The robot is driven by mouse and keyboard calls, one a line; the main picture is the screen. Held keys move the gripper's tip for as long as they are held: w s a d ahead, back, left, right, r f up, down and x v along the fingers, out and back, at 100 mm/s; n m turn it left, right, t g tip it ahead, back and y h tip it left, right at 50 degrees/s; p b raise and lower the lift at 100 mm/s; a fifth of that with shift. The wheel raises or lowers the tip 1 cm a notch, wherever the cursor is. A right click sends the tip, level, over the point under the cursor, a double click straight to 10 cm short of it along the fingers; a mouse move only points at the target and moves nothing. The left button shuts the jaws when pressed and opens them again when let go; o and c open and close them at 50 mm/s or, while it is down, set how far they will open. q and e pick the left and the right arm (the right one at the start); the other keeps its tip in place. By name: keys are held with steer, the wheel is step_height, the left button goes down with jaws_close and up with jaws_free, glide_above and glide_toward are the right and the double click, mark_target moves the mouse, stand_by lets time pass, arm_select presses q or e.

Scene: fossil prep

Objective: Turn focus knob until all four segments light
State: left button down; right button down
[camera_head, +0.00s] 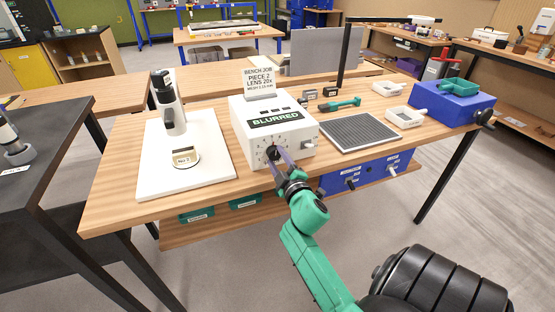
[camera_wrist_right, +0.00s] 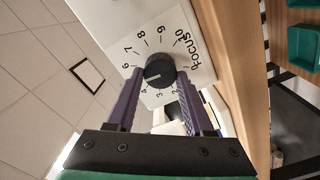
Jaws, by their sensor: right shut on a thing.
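The focus knob (camera_wrist_right: 160,71) is a black round knob on the front of a white box (camera_head: 247,137). A dial numbered around it and the word FOCUS show in the right wrist view. A pale pointer line on the knob points to the lower left, but I cannot read its exact number. My right gripper (camera_head: 277,156) is shut on the knob, one purple finger on each side. The box's dark display (camera_head: 275,118) reads BLURRED. I cannot make out lit segments. My left gripper is not in view.
A microscope (camera_head: 168,103) stands on a white board (camera_head: 155,180) left of the box. A grey mesh mat (camera_head: 360,131), a green tool (camera_head: 340,104) and white trays (camera_head: 404,117) lie to the right. A second white knob (camera_head: 307,145) projects from the box near my gripper.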

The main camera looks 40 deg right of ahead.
steer(key=shift+d+r+n, duration=0.1)
steer(key=shift+n, duration=0.4)
steer(key=shift+c, duration=1.4)
jaws_free()
steer(key=shift+w+d, duration=0.15)
